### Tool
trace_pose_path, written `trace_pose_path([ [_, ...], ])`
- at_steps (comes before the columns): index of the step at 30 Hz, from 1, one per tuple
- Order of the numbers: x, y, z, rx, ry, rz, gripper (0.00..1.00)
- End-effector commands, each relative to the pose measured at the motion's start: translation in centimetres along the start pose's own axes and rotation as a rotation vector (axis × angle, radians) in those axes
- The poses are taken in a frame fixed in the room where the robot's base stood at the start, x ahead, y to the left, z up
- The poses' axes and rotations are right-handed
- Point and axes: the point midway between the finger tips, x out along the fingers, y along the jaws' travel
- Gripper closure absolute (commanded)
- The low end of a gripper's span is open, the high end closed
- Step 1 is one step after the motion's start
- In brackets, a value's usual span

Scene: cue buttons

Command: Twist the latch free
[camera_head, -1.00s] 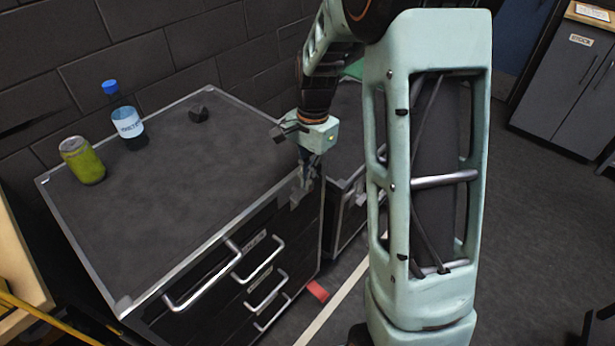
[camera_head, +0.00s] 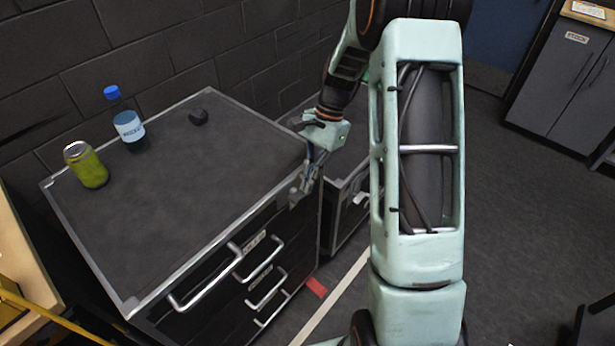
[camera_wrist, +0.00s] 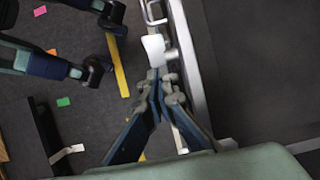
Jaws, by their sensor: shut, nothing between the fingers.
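A pale metal tab, which looks like the latch (camera_wrist: 153,48), sits on the front edge of the black cabinet (camera_head: 180,215). In the wrist view it is just beyond my fingertips; I cannot tell whether they touch it. My gripper (camera_wrist: 160,78) points down along the cabinet's front edge, its fingertips together and empty. In the head view my gripper (camera_head: 306,185) is at the right front corner of the cabinet, where the latch is hard to make out against the fingers.
A second dark cabinet (camera_head: 352,208) stands close on the right. Open floor lies beyond.

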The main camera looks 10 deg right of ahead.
Motion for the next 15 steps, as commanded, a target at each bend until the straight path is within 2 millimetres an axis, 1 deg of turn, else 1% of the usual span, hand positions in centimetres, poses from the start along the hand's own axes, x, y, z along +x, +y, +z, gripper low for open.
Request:
trace_pose_path([
  [13, 0.73, 0.05, -1.07, 0.003, -0.286, -0.001, 1.00],
  [15, 0.77, 0.01, -1.06, 0.000, -0.285, 0.000, 1.00],
])
